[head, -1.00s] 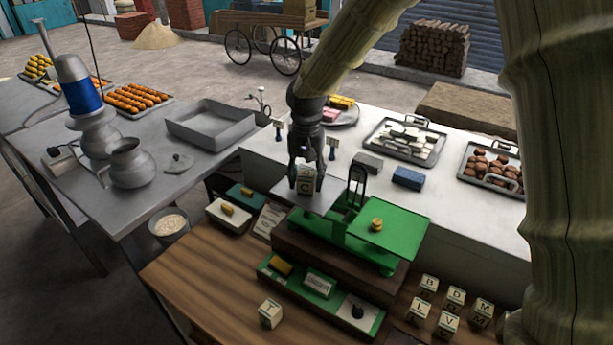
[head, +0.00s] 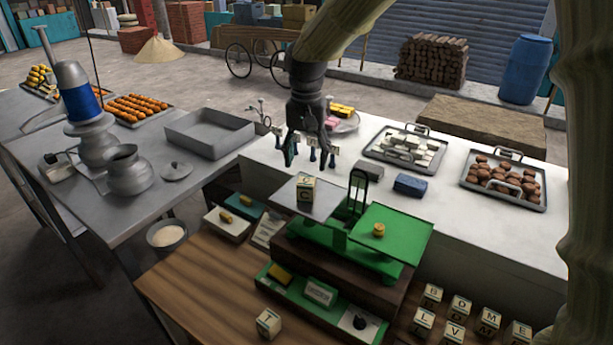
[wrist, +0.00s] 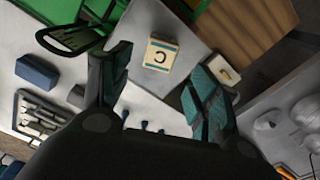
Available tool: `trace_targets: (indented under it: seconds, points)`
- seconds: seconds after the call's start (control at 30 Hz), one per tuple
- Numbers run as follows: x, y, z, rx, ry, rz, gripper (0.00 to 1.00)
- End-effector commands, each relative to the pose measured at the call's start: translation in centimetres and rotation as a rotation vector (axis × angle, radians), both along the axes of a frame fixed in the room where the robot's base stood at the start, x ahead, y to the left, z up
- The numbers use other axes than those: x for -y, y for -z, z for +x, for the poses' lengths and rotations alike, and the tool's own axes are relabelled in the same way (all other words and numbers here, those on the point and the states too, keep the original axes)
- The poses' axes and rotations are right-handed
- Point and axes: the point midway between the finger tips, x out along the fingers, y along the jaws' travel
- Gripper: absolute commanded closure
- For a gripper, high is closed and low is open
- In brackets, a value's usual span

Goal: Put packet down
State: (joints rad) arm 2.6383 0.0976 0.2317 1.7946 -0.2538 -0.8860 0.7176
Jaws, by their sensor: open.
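The packet (head: 306,190), a small cream block marked C, stands on the left, silver pan (head: 325,202) of the green balance scale (head: 340,241). It also shows in the wrist view (wrist: 160,62), lying between and beyond my fingers. My gripper (head: 306,160) is open and empty above and slightly behind the packet, apart from it. In the wrist view my gripper (wrist: 160,75) has its two fingers spread wide. The right, green pan (head: 391,234) holds a small brass weight (head: 379,229).
Several lettered packets stand at the lower right, and a T packet (head: 268,324) stands in front of the scale. A blue block (head: 410,185) and trays of sweets (head: 503,180) are on the white counter behind. The scale's black upright loop (head: 358,187) rises close to the packet's right.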

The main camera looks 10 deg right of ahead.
Motion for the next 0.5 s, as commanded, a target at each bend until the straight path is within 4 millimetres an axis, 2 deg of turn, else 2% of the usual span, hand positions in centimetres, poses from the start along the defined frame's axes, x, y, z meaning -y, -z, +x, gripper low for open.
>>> trace_targets:
  seconds: [0.2,0.5]
  points:
    - [0.0,-2.9,0.0,0.002,0.001,0.000,0.39]
    - [0.0,-4.2,-0.1,-0.001,0.000,0.000,0.39]
